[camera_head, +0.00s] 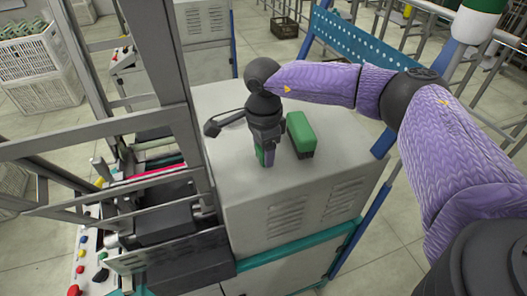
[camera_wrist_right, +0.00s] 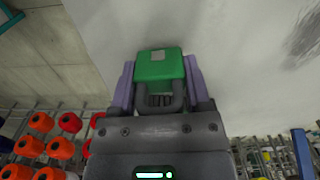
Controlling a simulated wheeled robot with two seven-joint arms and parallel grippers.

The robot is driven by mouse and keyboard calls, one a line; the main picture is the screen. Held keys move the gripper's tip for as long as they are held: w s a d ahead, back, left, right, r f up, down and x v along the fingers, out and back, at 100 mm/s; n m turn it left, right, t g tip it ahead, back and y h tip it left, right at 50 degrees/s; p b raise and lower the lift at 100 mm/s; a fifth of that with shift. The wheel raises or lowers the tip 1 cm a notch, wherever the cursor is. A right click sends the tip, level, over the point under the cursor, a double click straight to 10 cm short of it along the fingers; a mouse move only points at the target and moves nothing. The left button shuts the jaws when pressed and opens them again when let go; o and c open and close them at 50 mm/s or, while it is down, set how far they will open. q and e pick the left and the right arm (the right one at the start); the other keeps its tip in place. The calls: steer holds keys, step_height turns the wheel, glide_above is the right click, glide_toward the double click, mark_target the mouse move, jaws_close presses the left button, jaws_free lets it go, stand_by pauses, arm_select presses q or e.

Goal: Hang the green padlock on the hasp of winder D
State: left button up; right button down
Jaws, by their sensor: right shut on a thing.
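My right gripper (camera_head: 266,160) points down over the pale top of a machine cabinet, with its fingers shut on the green padlock (camera_head: 260,155). Only a green sliver of the padlock shows in the head view. In the right wrist view the padlock (camera_wrist_right: 160,66) sits between the two purple fingers, its dark shackle toward the gripper's palm. I cannot tell whether it touches the cabinet top. A second green block with a dark end (camera_head: 301,131) stands on the cabinet just right of the gripper. I cannot make out a hasp or a letter D. My left gripper is not in view.
Grey metal frame bars (camera_head: 155,50) and a machine with dark rollers (camera_head: 165,215) stand close on the left. A blue perforated rail (camera_head: 365,45) is behind. White crates (camera_head: 40,75) stand far left.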

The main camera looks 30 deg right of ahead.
step_height(320, 180, up, 8)
steer(key=shift+r+p, duration=0.2)
steer(key=shift+p, duration=0.45)
steer(key=shift+r+n, duration=0.25)
steer(key=shift+n, duration=0.45)
steer(key=n+b, duration=0.1)
steer(key=n, duration=0.4)
steer(key=shift+n+b, duration=0.3)
steer(key=shift+n, duration=0.1)
steer(key=n, duration=0.3)
steer(key=shift+b, duration=0.3)
steer(key=n, duration=0.5)
steer(key=shift+r+b, duration=0.15)
steer(key=shift+b, duration=0.25)
steer(key=shift+n, duration=0.6)
step_height(320, 180, down, 10)
steer(key=shift+r+b, duration=0.1)
steer(key=shift+b, duration=0.95)
